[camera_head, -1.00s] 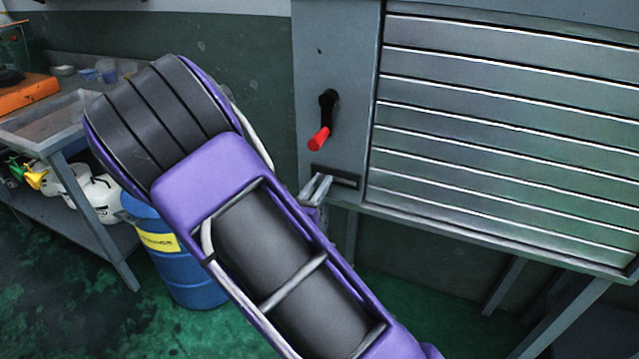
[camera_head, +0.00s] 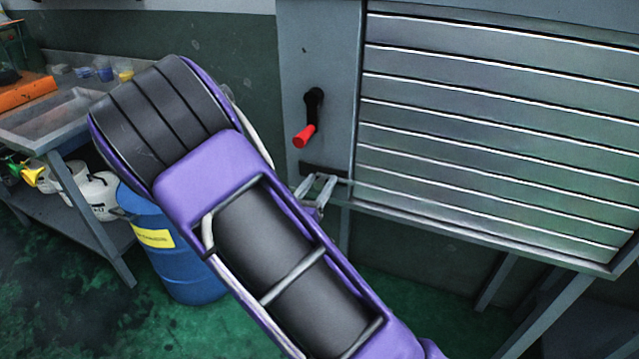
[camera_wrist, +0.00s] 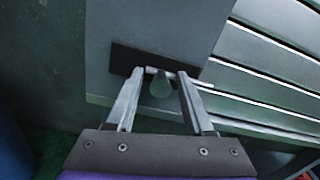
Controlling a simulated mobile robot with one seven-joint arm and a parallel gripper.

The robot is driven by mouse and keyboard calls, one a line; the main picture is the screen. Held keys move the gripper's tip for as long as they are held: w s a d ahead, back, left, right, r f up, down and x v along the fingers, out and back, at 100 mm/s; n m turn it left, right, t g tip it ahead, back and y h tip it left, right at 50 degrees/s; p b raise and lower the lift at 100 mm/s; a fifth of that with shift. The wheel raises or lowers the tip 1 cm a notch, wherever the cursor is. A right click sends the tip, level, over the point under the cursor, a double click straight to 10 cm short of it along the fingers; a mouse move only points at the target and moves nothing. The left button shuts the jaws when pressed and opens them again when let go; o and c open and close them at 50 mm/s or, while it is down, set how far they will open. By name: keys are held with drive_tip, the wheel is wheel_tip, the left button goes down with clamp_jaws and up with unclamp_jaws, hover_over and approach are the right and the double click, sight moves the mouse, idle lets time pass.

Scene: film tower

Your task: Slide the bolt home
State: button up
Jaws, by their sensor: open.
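The bolt shows in the wrist view as a pale grey rod with a rounded knob (camera_wrist: 160,88) standing out from it, in front of a dark plate (camera_wrist: 125,58) on the grey panel. The plate also shows in the head view (camera_head: 318,171), below the red-handled crank. My gripper (camera_wrist: 160,73) is open, with one finger on each side of the knob. I cannot tell whether either finger touches it. In the head view my gripper (camera_head: 316,186) is at the plate, partly behind my purple arm, and the bolt itself is not clear there.
A crank with a red grip (camera_head: 304,136) sits above the plate. A slatted metal shutter (camera_head: 480,130) fills the right, with a ledge (camera_head: 470,235) beneath it. A blue drum (camera_head: 175,260) and a workbench (camera_head: 60,125) stand at the left.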

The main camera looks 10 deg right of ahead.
drive_tip(key=shift+s, duration=0.1)
drive_tip(key=p+v, duration=0.1)
drive_tip(key=v, duration=1.6)
drive_tip(key=shift+a+r, duration=0.1)
